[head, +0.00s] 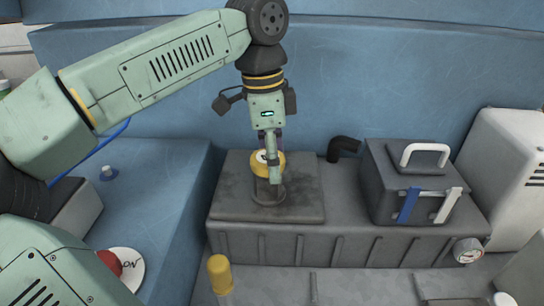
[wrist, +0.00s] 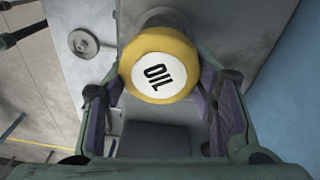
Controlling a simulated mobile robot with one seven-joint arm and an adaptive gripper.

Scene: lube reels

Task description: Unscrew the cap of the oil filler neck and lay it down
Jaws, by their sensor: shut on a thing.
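The yellow cap (head: 257,167) with a white top is at the upper end of the short grey oil filler neck (head: 268,192), which stands on a dark plate (head: 230,197) on the grey tank. My gripper (head: 270,160) comes down from above and is shut on the cap. In the wrist view the cap (wrist: 160,90), its white disc marked "OIL", sits between the two purple-padded fingers. Part of the neck shows behind it. The cap looks in line with the neck; I cannot tell whether it is still threaded on.
Right of the plate are a black bent pipe (head: 344,147), a dark box with a white handle (head: 418,153), and blue and white levers (head: 408,206). A gauge (head: 467,250) is on the tank front. A yellow-topped post (head: 220,273) stands in front. The plate around the neck is clear.

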